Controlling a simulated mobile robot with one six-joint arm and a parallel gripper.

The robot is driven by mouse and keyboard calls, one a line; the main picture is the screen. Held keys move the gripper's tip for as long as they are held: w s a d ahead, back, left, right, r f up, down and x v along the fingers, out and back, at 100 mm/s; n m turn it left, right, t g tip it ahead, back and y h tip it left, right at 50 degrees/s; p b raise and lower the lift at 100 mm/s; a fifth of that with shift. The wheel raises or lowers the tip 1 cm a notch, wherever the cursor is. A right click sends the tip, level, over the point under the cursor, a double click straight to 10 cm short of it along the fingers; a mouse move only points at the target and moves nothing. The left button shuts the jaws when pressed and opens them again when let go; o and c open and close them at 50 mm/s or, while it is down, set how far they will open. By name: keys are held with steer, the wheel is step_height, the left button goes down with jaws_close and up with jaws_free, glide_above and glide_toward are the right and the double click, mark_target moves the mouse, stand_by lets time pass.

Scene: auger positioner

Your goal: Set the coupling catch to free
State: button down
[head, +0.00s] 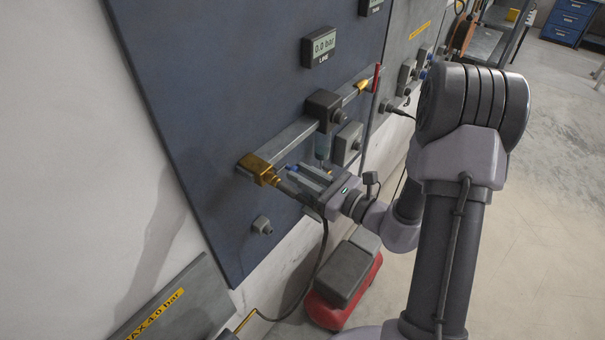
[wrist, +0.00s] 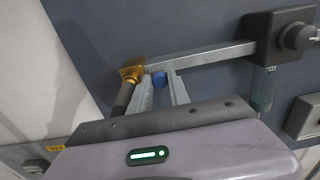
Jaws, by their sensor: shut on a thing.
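The brass coupling (head: 258,168) sits at the left end of the grey metal rail on the blue wall panel. It also shows in the wrist view (wrist: 131,71), with a dark hose end below it. A small blue piece (wrist: 159,78), which looks like the coupling's catch, is just right of the brass body. My gripper (head: 290,177) reaches in from the right. In the wrist view its two fingers (wrist: 158,80) stand on either side of the blue piece, shut on it. How the piece joins the coupling, and its setting, cannot be told.
A black valve block (head: 323,106) sits on the rail to the right, below a gauge reading 0.0 bar (head: 319,45). A dark hose (head: 322,250) hangs below my gripper towards a red compressor (head: 330,308) on the floor. Open floor lies to the right.

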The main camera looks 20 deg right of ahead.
steer(key=shift+w+d+r+b, duration=0.1)
steer(key=shift+w+d+b, duration=0.2)
steer(key=shift+w+d, duration=0.55)
steer(key=c, duration=1.5)
jaws_free()
steer(key=shift+s+d, duration=0.1)
steer(key=shift+d, duration=0.05)
steer(key=shift+c, duration=0.2)
steer(key=shift+d, duration=0.1)
steer(key=b+v, duration=0.3)
steer(key=v, duration=1.4)
steer(key=shift+s+d, duration=0.1)
steer(key=shift+s, duration=0.05)
